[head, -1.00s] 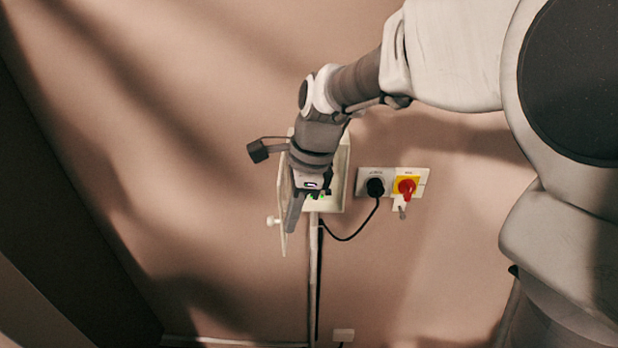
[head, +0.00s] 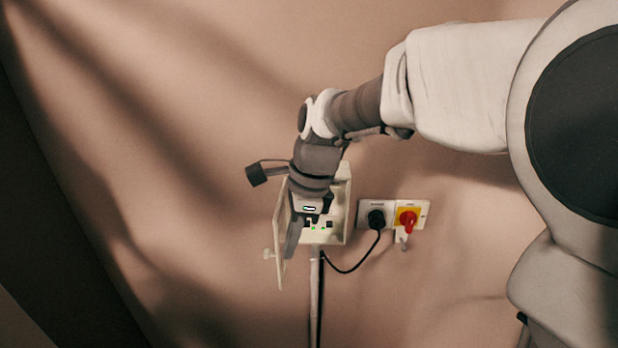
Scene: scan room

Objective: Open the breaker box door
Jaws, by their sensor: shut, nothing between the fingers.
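The breaker box (head: 342,208) is a pale box on the wall, with small green lights and dark switches inside. Its door (head: 281,245) is swung out to the left and stands open, with a round knob (head: 268,254) on its outer face. My gripper (head: 292,240) is shut and points down, in front of the box opening and against or very near the inner side of the door. I cannot tell whether it touches the door. My gripper and wrist hide the upper left of the box.
A socket with a black plug (head: 376,218) and a red rotary switch on a yellow plate (head: 408,220) sit right of the box. A black cable hangs from the plug. A conduit (head: 314,290) runs down below the box. The wall on the left is bare.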

